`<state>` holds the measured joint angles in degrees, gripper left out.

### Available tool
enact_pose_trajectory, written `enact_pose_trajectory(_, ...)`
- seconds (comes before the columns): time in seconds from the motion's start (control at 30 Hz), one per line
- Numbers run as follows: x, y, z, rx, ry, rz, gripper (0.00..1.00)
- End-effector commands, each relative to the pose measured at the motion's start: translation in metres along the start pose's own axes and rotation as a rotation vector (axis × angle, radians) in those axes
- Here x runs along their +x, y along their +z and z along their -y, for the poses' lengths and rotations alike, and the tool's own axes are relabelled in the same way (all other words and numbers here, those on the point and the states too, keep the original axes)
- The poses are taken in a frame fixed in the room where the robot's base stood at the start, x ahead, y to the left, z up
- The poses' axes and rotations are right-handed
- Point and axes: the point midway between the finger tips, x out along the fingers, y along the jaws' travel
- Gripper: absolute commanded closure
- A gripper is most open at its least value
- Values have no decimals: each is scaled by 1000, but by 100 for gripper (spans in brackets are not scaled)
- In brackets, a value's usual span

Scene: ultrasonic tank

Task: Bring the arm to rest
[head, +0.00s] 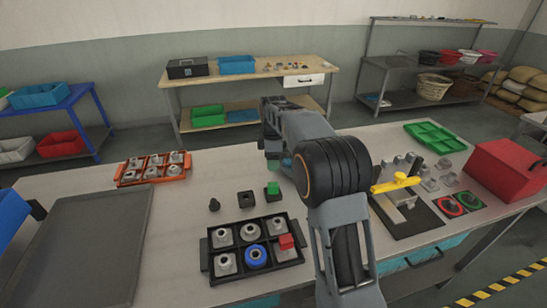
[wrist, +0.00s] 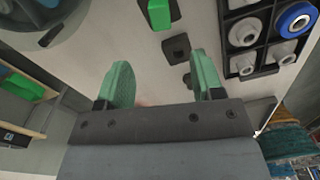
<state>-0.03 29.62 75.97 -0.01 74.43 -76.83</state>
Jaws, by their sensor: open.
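My gripper (wrist: 160,75) shows in the wrist view, with its two green fingers spread apart and nothing between them. It is over the bench (head: 190,210), and its height above the top is hard to judge. In the head view my arm rises over the bench's middle and mostly hides the gripper. A green block (head: 273,188) stands on the bench near the black tray (head: 204,262); it also shows beyond the fingers in the wrist view (wrist: 158,14). A dark square block (head: 246,198) and a small dark knob (head: 214,204) stand beside it.
The black tray holds grey fittings, a blue ring (head: 256,255) and a red block (head: 286,242). An orange tray (head: 122,178) is at left. A yellow-handled clamp (head: 395,184), a green tray (head: 436,137) and a red box (head: 506,168) stand at right.

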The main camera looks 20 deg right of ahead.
Motion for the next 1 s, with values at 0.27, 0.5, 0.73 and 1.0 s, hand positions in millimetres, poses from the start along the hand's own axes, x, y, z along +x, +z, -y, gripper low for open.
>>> enact_pose_trajectory(0.27,-10,0,0,0,-1,0,39)
enact_pose_trajectory(0.5,-10,0,0,23,0,0,39)
enact_pose_trajectory(0.73,14,1,5,325,0,0,39)
enact_pose_trajectory(1.0,14,20,87,887,38,-28,39)
